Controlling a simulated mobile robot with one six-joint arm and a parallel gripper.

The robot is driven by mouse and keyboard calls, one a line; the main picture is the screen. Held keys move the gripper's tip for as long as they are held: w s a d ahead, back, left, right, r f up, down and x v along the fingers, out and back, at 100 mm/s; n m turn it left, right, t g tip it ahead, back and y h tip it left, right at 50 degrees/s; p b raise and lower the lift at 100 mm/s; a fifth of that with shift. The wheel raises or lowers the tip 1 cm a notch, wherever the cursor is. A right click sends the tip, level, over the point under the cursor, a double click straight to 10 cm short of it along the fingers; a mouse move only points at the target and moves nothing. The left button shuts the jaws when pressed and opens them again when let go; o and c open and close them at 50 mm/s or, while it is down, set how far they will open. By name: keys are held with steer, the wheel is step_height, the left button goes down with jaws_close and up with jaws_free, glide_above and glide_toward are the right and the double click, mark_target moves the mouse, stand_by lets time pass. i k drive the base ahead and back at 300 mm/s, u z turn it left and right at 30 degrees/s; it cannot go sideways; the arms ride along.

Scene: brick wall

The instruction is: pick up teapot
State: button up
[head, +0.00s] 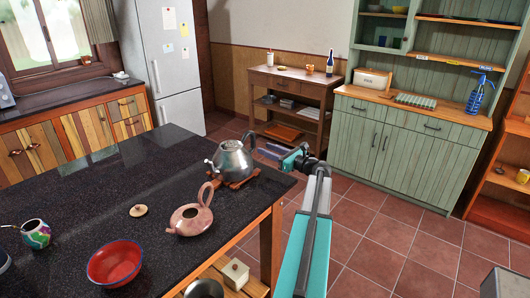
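A pinkish clay teapot (190,217) stands upright without its lid on the dark speckled countertop (110,190), near the front right edge. Its loop handle rises at the back and its spout points left. A small round tan lid (138,211) lies to its left. A metal kettle (233,158) stands behind it on a wooden trivet (237,179). My gripper (270,148) is just right of the kettle in the picture, apart from the clay teapot. Its fingers are small and partly hidden, so their opening is unclear. I see nothing held in it.
A red bowl (115,263) and a colourful mate cup (36,233) stand on the counter's left part. A wooden side table (297,80) and a green cabinet (410,140) stand along the back wall. The tiled floor (390,235) at right is largely clear.

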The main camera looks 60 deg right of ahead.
mark_target(194, 221)
steer(key=z, duration=0.05)
steer(key=k, duration=1)
steer(key=u, duration=0.05)
